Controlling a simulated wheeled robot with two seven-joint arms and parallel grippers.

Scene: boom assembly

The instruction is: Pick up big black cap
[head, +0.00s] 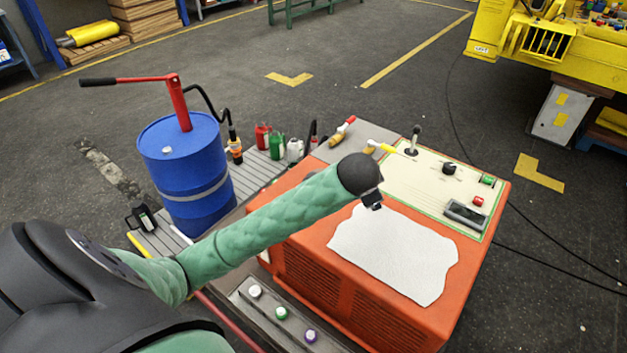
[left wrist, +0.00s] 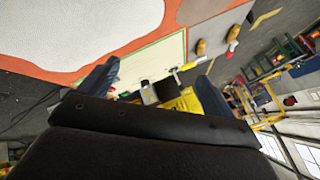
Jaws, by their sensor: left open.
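A round black piece (head: 449,168), which may be the big black cap, sits on the cream control panel (head: 425,185) of the orange machine in the head view. My left arm reaches over the machine from the left, and its dark wrist end (head: 360,174) is left of this piece and apart from it. In the left wrist view my left gripper (left wrist: 158,72) has its two blue-grey fingers spread apart. A dark shape (left wrist: 148,94) shows between them, but I cannot tell if it is the cap. My right gripper is not in view.
A white cloth (head: 395,250) lies on the orange machine (head: 465,285). A black lever (head: 413,140), a red button (head: 478,202) and a green button (head: 487,180) stand on the panel. A blue drum (head: 187,170) with a red pump is at left.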

